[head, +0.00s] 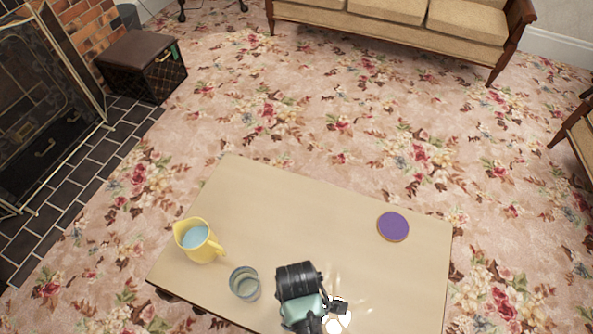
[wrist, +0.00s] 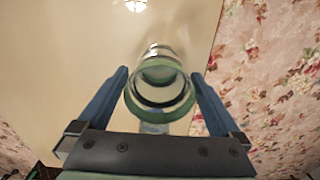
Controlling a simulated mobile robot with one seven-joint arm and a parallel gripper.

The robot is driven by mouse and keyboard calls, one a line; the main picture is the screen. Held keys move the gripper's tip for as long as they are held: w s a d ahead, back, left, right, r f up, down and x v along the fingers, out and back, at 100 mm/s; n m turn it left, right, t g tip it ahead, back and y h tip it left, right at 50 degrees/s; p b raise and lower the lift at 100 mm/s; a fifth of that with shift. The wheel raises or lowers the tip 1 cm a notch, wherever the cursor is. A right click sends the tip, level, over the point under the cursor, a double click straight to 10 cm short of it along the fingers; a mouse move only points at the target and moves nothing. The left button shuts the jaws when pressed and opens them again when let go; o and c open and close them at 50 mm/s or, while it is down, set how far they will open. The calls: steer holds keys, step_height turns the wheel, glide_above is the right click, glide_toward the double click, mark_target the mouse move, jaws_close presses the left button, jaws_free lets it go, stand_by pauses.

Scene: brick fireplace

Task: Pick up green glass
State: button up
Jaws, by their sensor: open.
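The green glass (wrist: 160,95) shows in the wrist view with its round rim facing the camera, between my gripper's two blue fingers. My gripper (wrist: 160,73) is open, with one finger on each side of the glass. I cannot tell whether either finger touches it. My fingertips are hidden in the head view.
The light wooden table (head: 300,215) carries a yellow pitcher (head: 199,241) left of the glass and a purple disc (head: 393,227) at the right. The table's middle is clear. Flowered carpet surrounds it. A sofa (head: 400,30) and a dark box (head: 142,66) stand farther back.

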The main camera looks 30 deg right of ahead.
step_height(320, 180, down, 3)
steer(key=shift+b, duration=0.4)
steer(key=c, duration=1.4)
steer(key=shift+r, duration=0.1)
